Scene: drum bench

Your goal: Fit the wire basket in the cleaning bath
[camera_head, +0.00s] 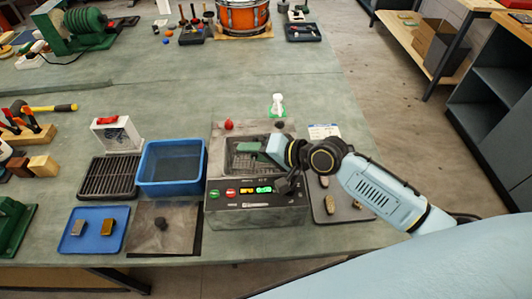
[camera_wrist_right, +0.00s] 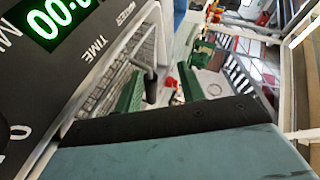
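The cleaning bath (camera_head: 290,216) is a grey box with a lit green display and coloured buttons on its front panel. The wire basket (camera_head: 238,165) shows as dark mesh in the bath's opening, and also as mesh in the right wrist view (camera_wrist_right: 97,82). I cannot tell whether it sits fully down. My right gripper (camera_head: 254,147) is over the basket, coming from the right. In the right wrist view its green fingers (camera_wrist_right: 160,88) are apart, with a dark upright handle (camera_wrist_right: 150,78) between them, nearer the left finger. The left gripper is out of view.
A blue tub (camera_head: 172,189) and a black rack (camera_head: 108,177) stand left of the bath. A blue tray (camera_head: 94,244) holds two blocks. A dark tray (camera_head: 342,214) with several small parts lies to the right. A white and green bottle (camera_head: 278,107) stands behind the bath.

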